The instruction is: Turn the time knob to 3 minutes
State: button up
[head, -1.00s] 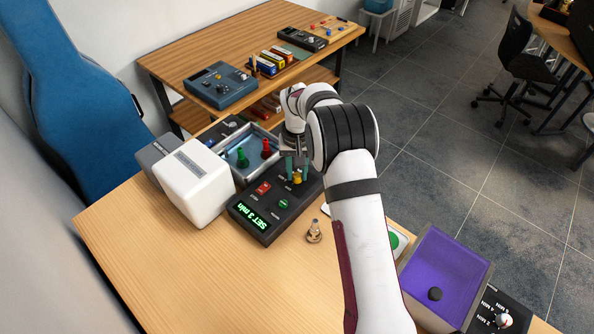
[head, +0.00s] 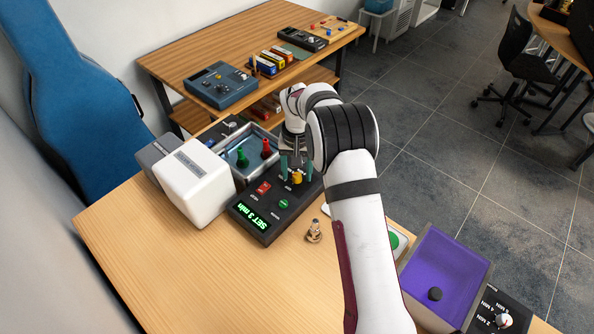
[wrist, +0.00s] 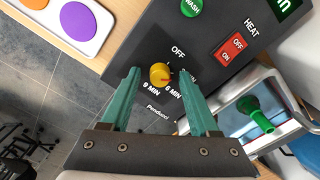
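The dark control box (head: 262,228) has a lit green display (head: 255,216) reading "SET 3 min". Its yellow time knob (wrist: 160,74) shows in the wrist view, with a small red mark on its lower right side. Labels OFF, 6 MIN and 9 MIN are readable around it; another label is mostly hidden behind the right finger. My gripper (wrist: 160,72) is open, with one teal finger on each side of the knob and a gap to each. In the head view, my gripper (head: 296,165) is above the knob (head: 297,177).
A red HEAT switch (wrist: 234,48) and a green WASH button (wrist: 191,7) are on the same box. A metal tray (head: 247,158) with green and red pieces stands beside it. A small brass part (head: 314,231) stands on the table nearby.

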aim_at(297, 175)
notch_tip(297, 175, up, 16)
dwell(0.5)
jog(key=shift+f, duration=0.1)
jog(key=s+d+r+m, duration=0.15)
jog(key=s+r, duration=0.45)
jog(key=s, duration=0.6)
jog(key=s+f+m+y, duration=0.1)
jog(key=s+f, duration=0.1)
jog(key=s, duration=1)
jog(key=s+d+f+m, duration=0.1)
jog(key=s+f, duration=0.2)
jog(key=s, duration=1)
jog(key=shift+s+d+y, duration=0.2)
jog(key=shift+d+y, duration=0.05)
jog(key=shift+y, duration=0.15)
